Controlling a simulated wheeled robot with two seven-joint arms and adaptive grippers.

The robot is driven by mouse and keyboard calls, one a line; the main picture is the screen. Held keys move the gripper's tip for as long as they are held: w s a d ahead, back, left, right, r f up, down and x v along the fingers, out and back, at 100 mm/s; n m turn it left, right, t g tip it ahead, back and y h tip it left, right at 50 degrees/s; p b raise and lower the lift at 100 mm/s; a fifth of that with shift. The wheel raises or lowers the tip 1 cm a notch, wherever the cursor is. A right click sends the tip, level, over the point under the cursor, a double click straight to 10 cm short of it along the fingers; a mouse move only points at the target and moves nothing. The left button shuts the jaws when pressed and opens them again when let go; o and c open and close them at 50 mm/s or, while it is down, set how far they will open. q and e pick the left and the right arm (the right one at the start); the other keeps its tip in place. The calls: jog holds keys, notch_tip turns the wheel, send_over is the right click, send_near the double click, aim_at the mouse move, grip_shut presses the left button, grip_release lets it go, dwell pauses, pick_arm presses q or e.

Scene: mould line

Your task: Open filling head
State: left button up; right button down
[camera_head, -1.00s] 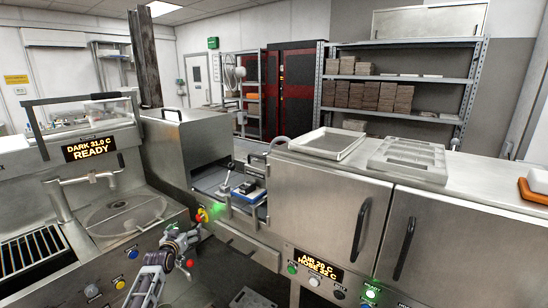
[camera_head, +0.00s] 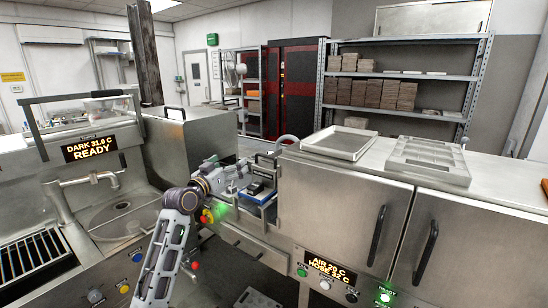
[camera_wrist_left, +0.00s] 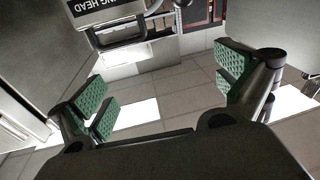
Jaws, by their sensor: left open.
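My right gripper is in neither view.
A blue-framed holder (camera_head: 258,193) sits in the opening beside my gripper. The steel cabinet with doors (camera_head: 335,205) stands to the right, with moulds (camera_head: 428,160) on top. A tempering basin (camera_head: 125,215) is at the left. A red-topped yellow button (camera_head: 207,216) is close to my arm.

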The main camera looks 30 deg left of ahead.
aim_at(265, 157)
pick_arm(q)
jog(key=d+m+h, duration=0.2)
jog(key=d, duration=0.1)
jog(key=d+f+m+g, duration=0.1)
jog(key=shift+d+h, duration=0.4)
jog(key=shift+w, duration=0.15)
jog(key=shift+w+d+p, duration=0.2)
jog(key=shift+w+p, duration=0.3)
jog(key=shift+w, duration=1.75)
jog(key=shift+w+d+p, duration=0.25)
jog(key=shift+w+p, duration=0.3)
jog(key=shift+w, duration=1.75)
jog(key=shift+w+d+p, duration=0.2)
jog(key=shift+w+p, duration=0.3)
jog(key=shift+w, duration=1.75)
jog(key=c, duration=1.2)
jog(key=shift+o, duration=0.2)
